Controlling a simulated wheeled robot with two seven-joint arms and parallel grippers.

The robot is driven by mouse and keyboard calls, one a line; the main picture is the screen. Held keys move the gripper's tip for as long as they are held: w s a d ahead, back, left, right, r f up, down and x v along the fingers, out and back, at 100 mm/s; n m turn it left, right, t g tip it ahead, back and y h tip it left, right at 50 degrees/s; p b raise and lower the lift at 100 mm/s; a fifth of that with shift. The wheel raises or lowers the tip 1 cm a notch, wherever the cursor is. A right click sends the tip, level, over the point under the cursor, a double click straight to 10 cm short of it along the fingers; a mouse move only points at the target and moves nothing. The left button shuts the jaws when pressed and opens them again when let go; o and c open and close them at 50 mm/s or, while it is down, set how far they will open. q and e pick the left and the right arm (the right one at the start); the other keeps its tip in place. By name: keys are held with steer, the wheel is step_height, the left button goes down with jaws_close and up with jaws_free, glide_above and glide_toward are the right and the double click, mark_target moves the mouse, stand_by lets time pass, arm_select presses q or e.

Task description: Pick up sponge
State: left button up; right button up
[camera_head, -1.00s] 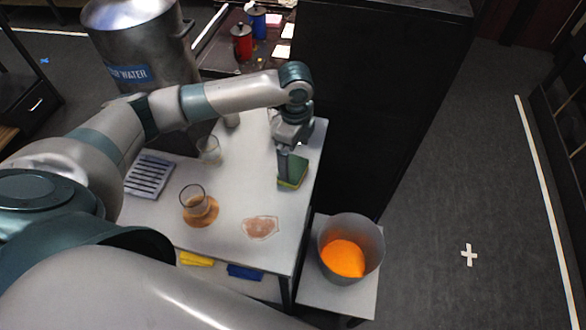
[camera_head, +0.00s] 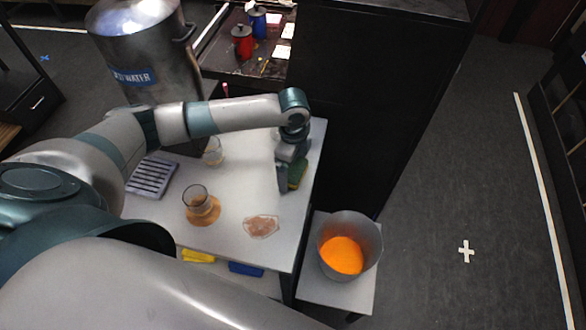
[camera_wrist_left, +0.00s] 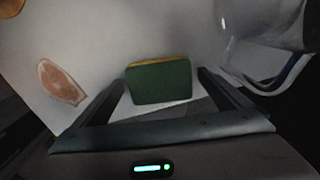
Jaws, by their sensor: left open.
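The sponge (camera_head: 298,174), green with a yellow layer, is on the white table (camera_head: 240,170) near its right edge. My left gripper (camera_head: 284,188) is down at the sponge and hides part of it in the head view. In the left wrist view the sponge (camera_wrist_left: 160,82) lies between the two fingers of the open left gripper (camera_wrist_left: 165,95), with a gap showing on each side. Whether it touches the table cannot be told for sure. My right gripper is not in view.
A grey bucket with orange inside (camera_head: 347,246) stands at the right. A black panel (camera_head: 360,110) rises behind the sponge.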

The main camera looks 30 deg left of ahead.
mark_target(293, 168)
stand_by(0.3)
arm_select(q)
steer(key=c, duration=1.1)
steer(key=shift+r, duration=0.1)
steer(key=shift+r+b, duration=0.4)
steer(key=shift+r, duration=0.1)
step_height(293, 168, up, 2)
steer(key=shift+w+r+b, duration=0.1)
steer(key=shift+r+b, duration=0.1)
steer(key=shift+b, duration=0.45)
steer(key=s+d+r+b, duration=0.3)
steer(key=d+r, duration=0.4)
steer(key=d, duration=0.4)
steer(key=shift+d+r, duration=0.2)
